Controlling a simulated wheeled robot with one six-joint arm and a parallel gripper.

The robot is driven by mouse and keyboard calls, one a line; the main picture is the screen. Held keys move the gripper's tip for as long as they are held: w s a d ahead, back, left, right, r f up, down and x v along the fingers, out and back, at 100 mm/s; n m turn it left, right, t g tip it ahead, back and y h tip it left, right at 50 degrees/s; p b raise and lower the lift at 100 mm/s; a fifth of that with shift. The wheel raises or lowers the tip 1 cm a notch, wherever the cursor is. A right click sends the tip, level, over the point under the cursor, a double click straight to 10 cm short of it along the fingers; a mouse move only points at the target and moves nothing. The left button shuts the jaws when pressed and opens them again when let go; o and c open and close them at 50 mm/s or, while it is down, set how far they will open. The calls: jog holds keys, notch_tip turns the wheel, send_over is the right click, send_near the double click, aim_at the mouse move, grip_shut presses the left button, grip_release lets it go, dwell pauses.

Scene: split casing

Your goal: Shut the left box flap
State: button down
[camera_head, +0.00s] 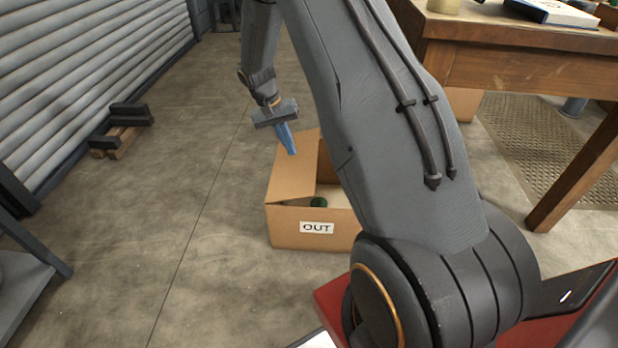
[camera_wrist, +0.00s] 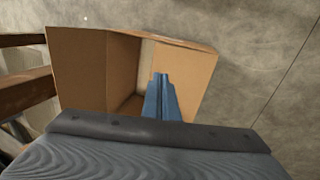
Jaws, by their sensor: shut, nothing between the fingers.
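The cardboard box (camera_head: 287,228) with an "OUT" label stands on the floor in the head view. Its left flap (camera_head: 288,180) leans inward over the left part of the opening, leaving a gap into the box. My gripper (camera_head: 292,153) has its blue fingers together, pointing down at the far part of this flap. In the wrist view the shut fingers (camera_wrist: 161,76) overlap the flap (camera_wrist: 196,78) near its free edge. I cannot tell if they touch it. The opposite side of the box (camera_wrist: 78,70) is at the left there. My arm hides the box's right part in the head view.
A green object (camera_head: 318,202) shows inside the box. A wooden workbench (camera_head: 510,65) stands at the right. Dark and brown blocks (camera_head: 122,128) lie by the shutter wall at the left. The floor left of the box is clear.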

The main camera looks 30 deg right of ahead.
aim_at(312, 186)
jog(key=x, duration=0.5)
jog(key=d+b+x, duration=0.1)
jog(key=x, duration=1)
jog(key=shift+w+d+b, duration=0.25)
jog(key=shift+d+b, duration=0.05)
jog(key=shift+d, duration=0.05)
jog(key=shift+f, duration=0.1)
